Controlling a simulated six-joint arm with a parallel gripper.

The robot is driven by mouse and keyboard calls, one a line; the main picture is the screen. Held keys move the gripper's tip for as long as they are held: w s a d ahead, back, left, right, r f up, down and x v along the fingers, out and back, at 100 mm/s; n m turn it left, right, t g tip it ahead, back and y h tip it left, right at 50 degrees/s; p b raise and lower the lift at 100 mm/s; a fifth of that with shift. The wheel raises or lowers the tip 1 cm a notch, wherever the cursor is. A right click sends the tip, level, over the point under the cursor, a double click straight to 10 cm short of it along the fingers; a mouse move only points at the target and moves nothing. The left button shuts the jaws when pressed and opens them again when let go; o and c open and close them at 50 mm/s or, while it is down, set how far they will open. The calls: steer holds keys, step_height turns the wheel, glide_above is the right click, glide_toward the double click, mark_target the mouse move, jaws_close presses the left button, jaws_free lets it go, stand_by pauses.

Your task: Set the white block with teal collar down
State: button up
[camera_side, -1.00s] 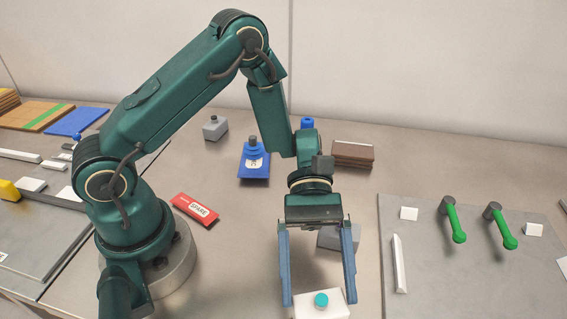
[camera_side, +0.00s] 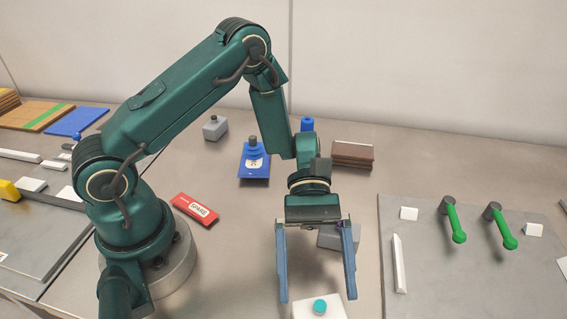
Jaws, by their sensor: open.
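The white block with teal collar (camera_side: 302,311) is at the bottom edge of the side view, its teal round part (camera_side: 320,307) facing up. Its lower part is cut off by the picture edge, so its contact with the table is not visible. My gripper (camera_side: 317,300) points down with its two long blue fingers spread. The fingertips are near the block's upper far edge, one toward each side, and a gap shows at the left finger. Nothing is held between the fingers.
A grey block (camera_side: 328,237) stands behind the right finger. To the right is a grey board (camera_side: 440,290) with two green-handled levers (camera_side: 454,222) and a white bar (camera_side: 399,264). A red SPARE packet (camera_side: 195,209) and blue bottle-like item (camera_side: 254,165) lie left. Bare table lies between packet and gripper.

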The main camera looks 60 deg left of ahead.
steer(key=v, duration=0.9)
steer(key=shift+w+a+r, duration=0.1)
steer(key=shift+w+a, duration=0.1)
steer(key=shift+a, duration=0.05)
steer(key=shift+w+a+r, duration=0.2)
steer(key=shift+a+r, duration=0.05)
steer(key=shift+a, duration=0.2)
steer(key=s+a+r+m+t+y, duration=0.7)
steer(key=s+r+m+t+y, duration=0.1)
steer(key=m+t+y, duration=0.3)
steer(key=shift+s+r+m+t+y, duration=0.15)
steer(key=shift+r+m+t+y, duration=0.25)
steer(key=shift+t, duration=0.4)
steer(key=shift+r, duration=0.1)
